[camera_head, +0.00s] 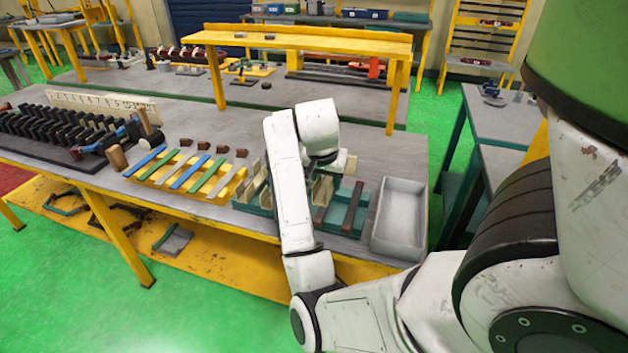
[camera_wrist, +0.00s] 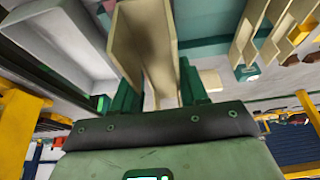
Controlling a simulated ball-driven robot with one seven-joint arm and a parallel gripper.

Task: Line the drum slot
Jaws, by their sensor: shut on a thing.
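My gripper (camera_wrist: 158,88) is shut on a cream, U-shaped slot liner (camera_wrist: 143,42), which stands between its two green fingers in the wrist view. In the head view my white arm hides most of the gripper, above the teal rack (camera_head: 356,213). More cream liners (camera_head: 321,190) stand upright in this rack, and several show at the upper right of the wrist view (camera_wrist: 268,35). I cannot tell whether the held liner touches the rack. A black slotted piece (camera_head: 62,128) lies at the left of the bench; I cannot tell whether it is the drum.
A grey open tray (camera_head: 400,213) stands right of the rack. A yellow rack (camera_head: 222,190) with blue and green strips lies to the left, with small brown blocks (camera_head: 203,146) behind it. A raised yellow shelf (camera_head: 300,40) spans the rear. Bare bench lies behind the teal rack.

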